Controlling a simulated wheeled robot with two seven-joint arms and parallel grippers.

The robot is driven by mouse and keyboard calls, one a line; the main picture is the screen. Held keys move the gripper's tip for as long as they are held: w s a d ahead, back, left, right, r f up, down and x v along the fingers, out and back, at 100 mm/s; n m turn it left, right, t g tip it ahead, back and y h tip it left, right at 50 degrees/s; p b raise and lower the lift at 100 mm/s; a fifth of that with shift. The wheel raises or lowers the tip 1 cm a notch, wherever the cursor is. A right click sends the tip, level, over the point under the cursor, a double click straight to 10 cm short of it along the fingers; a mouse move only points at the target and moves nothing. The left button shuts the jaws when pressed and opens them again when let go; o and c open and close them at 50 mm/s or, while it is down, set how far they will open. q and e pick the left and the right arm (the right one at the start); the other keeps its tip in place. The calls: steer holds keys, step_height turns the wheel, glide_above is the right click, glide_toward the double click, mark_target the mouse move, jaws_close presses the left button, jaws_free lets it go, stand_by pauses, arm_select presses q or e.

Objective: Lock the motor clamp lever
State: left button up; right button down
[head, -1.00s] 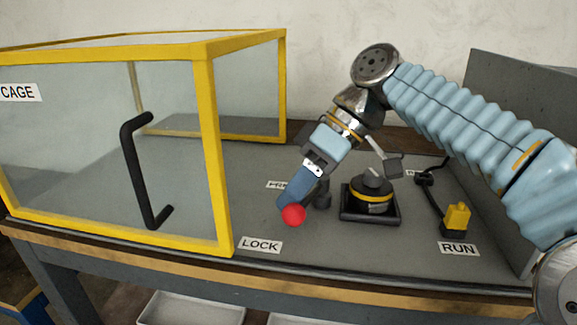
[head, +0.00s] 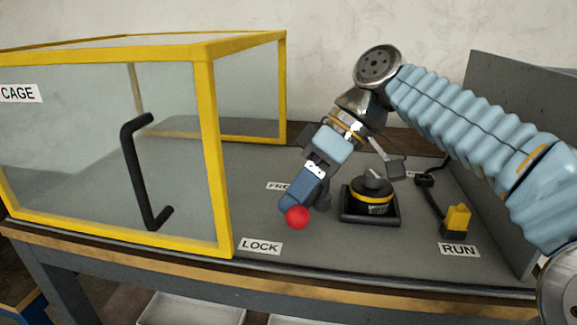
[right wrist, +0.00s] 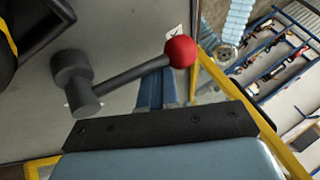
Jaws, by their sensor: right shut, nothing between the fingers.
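The clamp lever is a dark grey bar (right wrist: 130,76) with a red ball knob (head: 297,218) at its free end and a grey pivot post at the other. In the right wrist view the red ball (right wrist: 181,52) points right and the post (right wrist: 75,78) is at left. My right gripper (head: 294,203) is shut and empty, its blue fingers pointing down beside the knob. In the right wrist view the fingertips (right wrist: 157,80) lie against or very near the bar, close to the ball; contact is unclear. In the head view the gripper hides most of the bar. My left gripper is out of view.
A motor (head: 372,199) with a yellow ring sits on a black base right of the lever. A LOCK label (head: 261,246) lies front left. A yellow-framed cage (head: 208,150) fills the left. A yellow switch (head: 457,220) stands behind the RUN label (head: 459,250).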

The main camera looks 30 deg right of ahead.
steer(key=w+p+v, duration=0.1)
steer(key=p+v, duration=0.2)
steer(key=v, duration=0.9)
steer(key=shift+s, duration=0.45)
